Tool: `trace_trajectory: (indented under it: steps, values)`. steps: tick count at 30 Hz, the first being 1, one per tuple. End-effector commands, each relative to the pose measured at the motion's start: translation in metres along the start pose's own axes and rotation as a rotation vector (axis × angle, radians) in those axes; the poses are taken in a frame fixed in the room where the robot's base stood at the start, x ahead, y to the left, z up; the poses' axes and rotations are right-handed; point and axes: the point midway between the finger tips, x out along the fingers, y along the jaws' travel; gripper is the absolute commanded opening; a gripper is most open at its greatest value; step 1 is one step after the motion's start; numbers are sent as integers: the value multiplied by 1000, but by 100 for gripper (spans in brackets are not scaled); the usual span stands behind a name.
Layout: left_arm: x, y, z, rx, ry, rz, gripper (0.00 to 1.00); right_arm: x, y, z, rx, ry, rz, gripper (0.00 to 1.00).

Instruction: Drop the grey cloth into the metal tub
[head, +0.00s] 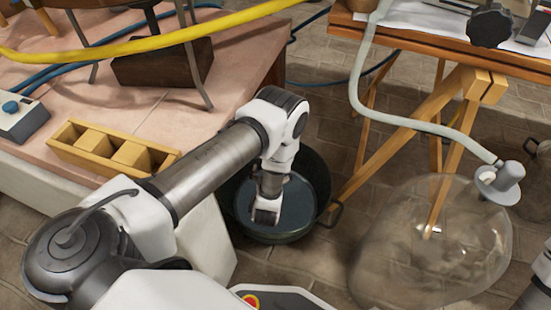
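The dark metal tub (304,205) stands on the floor beside the pink-topped bench, with a handle at its right side. Its inside looks grey-blue, partly covered by my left arm. My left arm reaches in from the left, and its wrist end (266,212) points down over the tub's opening. The fingers of my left gripper are hidden or too small to make out, so I cannot tell whether it is open. I cannot make out the grey cloth. Only a bit of my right arm shows at the lower right edge; its gripper is out of view.
A pink-topped bench (225,75) at the left holds a wooden rack (110,148), a control box (20,118) and hoses. A wooden trestle table (450,50) stands at the upper right. A large clear glass vessel (435,255) sits right of the tub, with a hose attached.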

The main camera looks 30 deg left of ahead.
Motion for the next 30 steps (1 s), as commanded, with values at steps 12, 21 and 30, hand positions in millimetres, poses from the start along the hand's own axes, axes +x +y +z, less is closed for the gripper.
trace_trajectory:
  steps: [12, 21, 30]
  values:
    - [-28, 0, -68, 0, -1, 0, 99, 0, 0, 0, 0, 0, 0, 40]
    - [-28, 0, -68, 0, -1, 0, 99, 0, 0, 0, 0, 0, 0, 40]
    - [-28, 0, -68, 0, -1, 0, 99, 0, 0, 0, -1, 0, 0, 40]
